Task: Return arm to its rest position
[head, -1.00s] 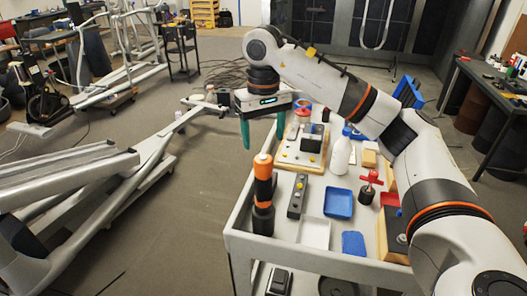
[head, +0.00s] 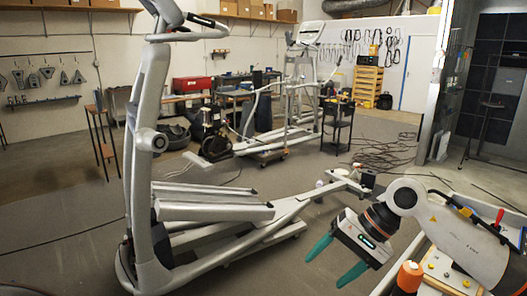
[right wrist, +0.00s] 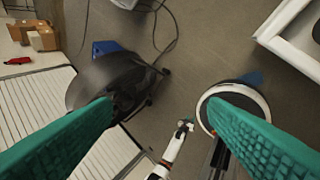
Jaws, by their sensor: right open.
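My right arm enters the head view from the lower right. Its right gripper (head: 327,271) hangs with green fingers spread apart, tilted down and to the left, with nothing between them. The two green fingers also fill both sides of the right wrist view (right wrist: 160,106), wide apart and empty, with the floor beyond. In the head view the gripper is in front of the rear end of the grey elliptical machine (head: 215,212) and left of the cart. My left arm and gripper are out of view.
The cart (head: 420,290) at the lower right carries an orange-topped tool (head: 408,277) close to my right arm. A black chair or stand (head: 338,122), a wooden crate stack (head: 368,85) and workbenches stand farther back.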

